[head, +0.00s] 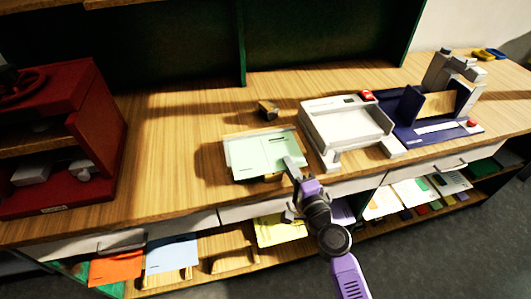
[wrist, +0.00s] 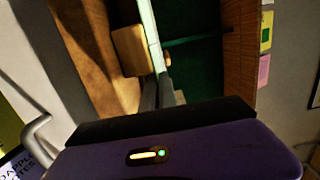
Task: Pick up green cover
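The pale green cover (head: 262,154) is a flat sheet near the front edge of the wooden table, left of the white tray-like machine. A shadow shows under and beside it, so it sits somewhat above the tabletop; I cannot tell what bears it. My gripper (head: 290,164) is at its right front edge. In the wrist view the cover shows edge-on as a thin pale strip (wrist: 152,35) running down between the fingers of my gripper (wrist: 162,92). The fingers are close together on this edge. The fingertips' contact is partly dark.
A white tray machine (head: 345,130) and a dark blue device (head: 425,128) stand to the right. A small dark block (head: 268,110) lies behind the cover. A red cabinet (head: 95,125) stands at left. Shelves below hold coloured sheets, including orange (head: 116,268). The table between is clear.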

